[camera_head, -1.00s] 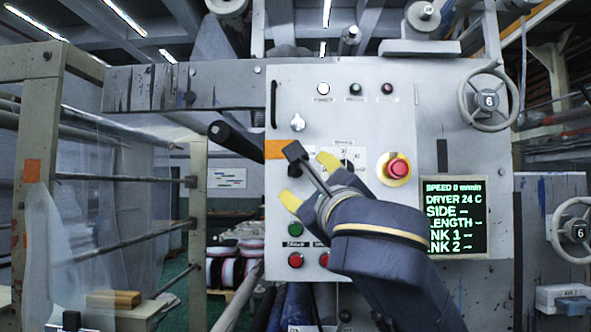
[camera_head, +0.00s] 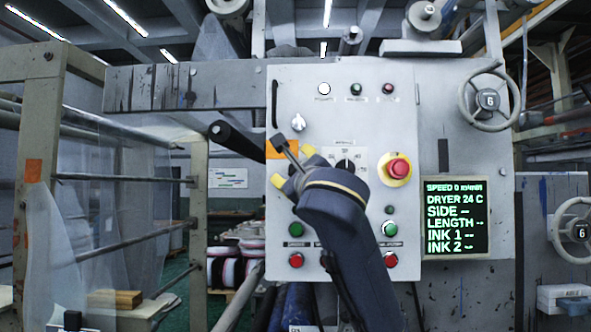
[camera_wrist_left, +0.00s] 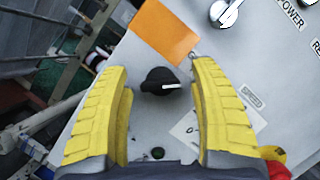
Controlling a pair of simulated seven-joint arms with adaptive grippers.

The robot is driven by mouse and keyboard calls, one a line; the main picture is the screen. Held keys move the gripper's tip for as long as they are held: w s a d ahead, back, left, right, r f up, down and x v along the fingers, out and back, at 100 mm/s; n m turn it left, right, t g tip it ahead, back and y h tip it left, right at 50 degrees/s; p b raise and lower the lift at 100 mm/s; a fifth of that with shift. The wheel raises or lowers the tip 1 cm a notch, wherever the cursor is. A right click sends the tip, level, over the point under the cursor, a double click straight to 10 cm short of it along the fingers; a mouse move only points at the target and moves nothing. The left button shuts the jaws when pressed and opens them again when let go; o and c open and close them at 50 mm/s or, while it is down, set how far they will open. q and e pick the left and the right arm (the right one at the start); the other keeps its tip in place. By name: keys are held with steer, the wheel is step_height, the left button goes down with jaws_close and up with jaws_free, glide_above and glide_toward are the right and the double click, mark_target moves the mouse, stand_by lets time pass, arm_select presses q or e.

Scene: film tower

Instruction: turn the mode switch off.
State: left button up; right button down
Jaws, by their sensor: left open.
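A black rotary switch (camera_wrist_left: 156,80) with a white pointer mark sits on the grey panel in the left wrist view. The mark points to the right of the picture. No readable label names it as the mode switch. My left gripper (camera_wrist_left: 160,110) is open, with its yellow ribbed fingers on either side of this switch, apart from it. In the head view, my left gripper (camera_head: 293,167) is in front of the panel's left part and largely hides that switch. A silver switch (camera_head: 298,122) sits above. Another black knob (camera_head: 345,166) is on a white dial plate to the right.
An orange label (camera_head: 283,149) is beside the gripper. A red emergency button (camera_head: 398,169) on a yellow ring is to the right. Green (camera_head: 297,229) and red (camera_head: 296,260) buttons are below. A black handle (camera_head: 226,133) sticks out left. A screen (camera_head: 456,217) shows speed 0.

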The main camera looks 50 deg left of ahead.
arm_select(q)
steer(key=c, duration=1.2)
steer(key=shift+n, duration=0.4)
steer(key=n+g, duration=0.1)
steer(key=n, duration=0.3)
steer(key=shift+n+g+h, duration=0.3)
steer(key=shift+g+h, duration=0.1)
steer(key=n+g+h, duration=0.1)
steer(key=n, duration=0.3)
steer(key=n+h, duration=0.2)
steer(key=n, duration=0.2)
steer(key=shift+c, duration=0.2)
steer(key=shift+f+n+h, duration=0.1)
steer(key=shift+n+h, duration=0.8)
steer(key=shift+n, duration=0.8)
steer(key=shift+c, duration=0.2)
